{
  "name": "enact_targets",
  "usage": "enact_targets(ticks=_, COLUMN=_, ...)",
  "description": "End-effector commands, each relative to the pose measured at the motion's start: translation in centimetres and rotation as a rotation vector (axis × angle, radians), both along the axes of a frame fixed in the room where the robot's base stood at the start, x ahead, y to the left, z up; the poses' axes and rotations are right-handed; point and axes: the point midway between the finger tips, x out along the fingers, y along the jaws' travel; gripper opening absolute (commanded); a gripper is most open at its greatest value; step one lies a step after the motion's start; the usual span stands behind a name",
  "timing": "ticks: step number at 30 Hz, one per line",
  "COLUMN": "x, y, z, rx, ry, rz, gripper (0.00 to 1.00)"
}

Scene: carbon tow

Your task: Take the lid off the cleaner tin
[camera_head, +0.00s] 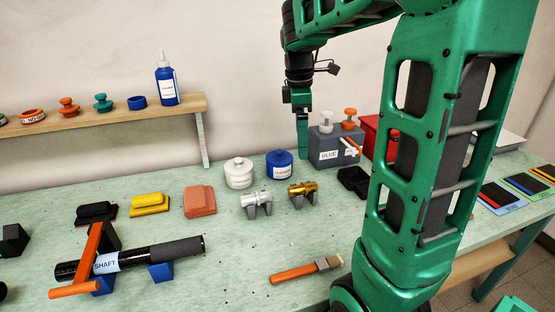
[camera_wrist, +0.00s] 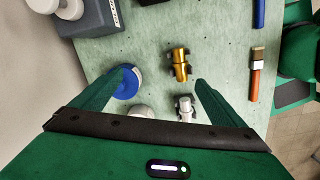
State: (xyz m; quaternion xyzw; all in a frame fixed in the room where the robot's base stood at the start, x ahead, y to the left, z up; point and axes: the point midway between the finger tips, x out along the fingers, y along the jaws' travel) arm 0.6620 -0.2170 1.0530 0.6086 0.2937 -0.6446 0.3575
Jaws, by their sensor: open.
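A round blue tin (camera_head: 280,166) with a blue knobbed lid and a white label stands on the pale green bench. Its label is too small to read surely. A similar white tin (camera_head: 239,175) stands just left of it. My gripper (camera_head: 302,150) points down behind and to the right of the blue tin. In the wrist view the open, empty jaws (camera_wrist: 165,80) spread wide. The blue tin (camera_wrist: 127,82) lies by the left finger, partly hidden by it. The white tin (camera_wrist: 142,112) is partly covered by my gripper body.
Silver (camera_head: 256,204) and gold (camera_head: 302,193) fittings sit in front of the tins. A grey GLUE box (camera_head: 330,148) with knobs stands to the right, a red box (camera_head: 378,130) behind my arm. A brush (camera_head: 305,270) and a dark shaft (camera_head: 165,253) lie nearer. A shelf (camera_head: 100,118) holds a blue bottle.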

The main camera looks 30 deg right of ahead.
Motion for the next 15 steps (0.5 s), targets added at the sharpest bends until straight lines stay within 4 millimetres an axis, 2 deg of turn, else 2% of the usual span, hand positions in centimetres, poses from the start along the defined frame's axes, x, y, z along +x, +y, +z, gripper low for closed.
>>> enact_targets(ticks=1, x=1.9, y=0.1, z=0.0, rx=-0.003, ry=0.011, rz=0.093, gripper=0.94)
enact_targets(ticks=6, x=7.0, y=0.5, z=0.1, rx=-0.013, ry=0.038, rz=0.410, gripper=0.94)
enact_targets(ticks=10, x=9.8, y=0.8, z=0.0, rx=-0.017, ry=0.053, rz=0.586, gripper=0.94)
enact_targets(ticks=15, x=11.5, y=1.1, z=-0.2, rx=-0.018, ry=0.064, rz=0.703, gripper=0.94)
